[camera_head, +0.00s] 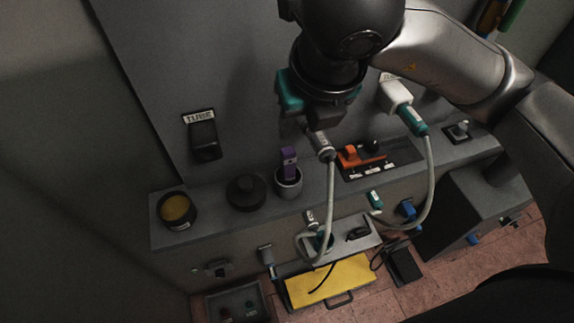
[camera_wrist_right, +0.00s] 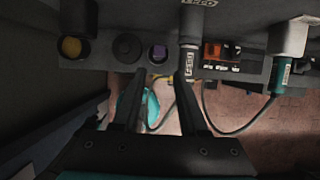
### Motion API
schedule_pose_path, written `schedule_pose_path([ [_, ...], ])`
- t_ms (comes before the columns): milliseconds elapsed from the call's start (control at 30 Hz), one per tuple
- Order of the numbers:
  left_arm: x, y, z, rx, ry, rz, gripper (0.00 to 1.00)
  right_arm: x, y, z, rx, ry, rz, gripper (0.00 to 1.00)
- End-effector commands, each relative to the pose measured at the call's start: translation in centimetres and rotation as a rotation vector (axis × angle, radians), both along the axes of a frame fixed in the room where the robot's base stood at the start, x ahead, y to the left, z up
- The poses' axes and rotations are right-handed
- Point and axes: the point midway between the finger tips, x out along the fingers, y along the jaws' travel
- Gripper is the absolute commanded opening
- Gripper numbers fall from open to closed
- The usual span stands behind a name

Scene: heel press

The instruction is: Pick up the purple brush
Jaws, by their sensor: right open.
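The purple brush (camera_head: 289,160) stands upright in a grey cup (camera_head: 287,184) on the grey ledge. In the right wrist view, the purple piece (camera_wrist_right: 158,53) lies ahead, between the lines of the two fingers. My right gripper (camera_head: 318,118) hangs above and to the right of the brush in the head view, apart from it. Its two fingers (camera_wrist_right: 158,80) are spread with nothing between them in the wrist view. Its fingertips are partly hidden in the head view by its own body. My left gripper is in neither view.
A grey plug (camera_head: 320,145) with a cable is close to my right gripper. A black round knob (camera_head: 246,192) and a yellow-topped pot (camera_head: 177,210) are left of the cup. An orange switch block (camera_head: 360,156) is right. A yellow case (camera_head: 330,281) lies below.

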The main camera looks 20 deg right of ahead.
Motion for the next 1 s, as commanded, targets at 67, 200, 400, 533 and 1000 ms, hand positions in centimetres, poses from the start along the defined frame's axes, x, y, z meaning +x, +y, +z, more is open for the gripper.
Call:
schedule_pose_path([
  [67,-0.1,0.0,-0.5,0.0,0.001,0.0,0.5,0.3,0.1,-1.3,0.002,0.008,0.0,0.42],
  [200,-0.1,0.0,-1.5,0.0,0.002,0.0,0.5,1.1,0.2,-3.5,0.004,0.011,0.002,0.42],
  [400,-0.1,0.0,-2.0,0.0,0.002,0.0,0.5,2.5,0.1,-6.8,0.0,0.011,0.0,0.42],
  [533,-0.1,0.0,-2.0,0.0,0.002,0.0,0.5,3.2,0.1,-8.3,0.001,0.008,0.002,0.42],
  [1000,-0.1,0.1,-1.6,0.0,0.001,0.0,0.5,5.1,0.2,-13.0,0.002,0.008,0.002,0.42],
])
